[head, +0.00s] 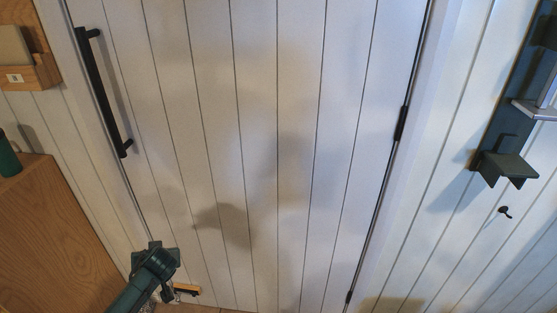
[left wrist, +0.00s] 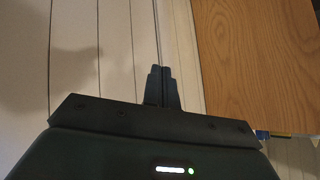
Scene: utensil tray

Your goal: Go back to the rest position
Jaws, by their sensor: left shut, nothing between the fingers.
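My left arm comes in at the bottom left of the head view, with its dark green wrist (head: 155,262) in front of the lower left part of the white door (head: 280,120). In the left wrist view my left gripper (left wrist: 163,72) has its two dark fingers together, with nothing between them. It points along the white panelling, beside a wooden surface. My right gripper is not in view. No utensil tray shows.
The door has a long black handle (head: 104,92). A wooden cabinet (head: 60,245) stands at the left, with a green object (head: 8,158) on it. A dark bracket (head: 503,166) and a small black hook (head: 505,212) are on the right wall. A small wood-coloured piece (head: 187,289) shows beside my wrist.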

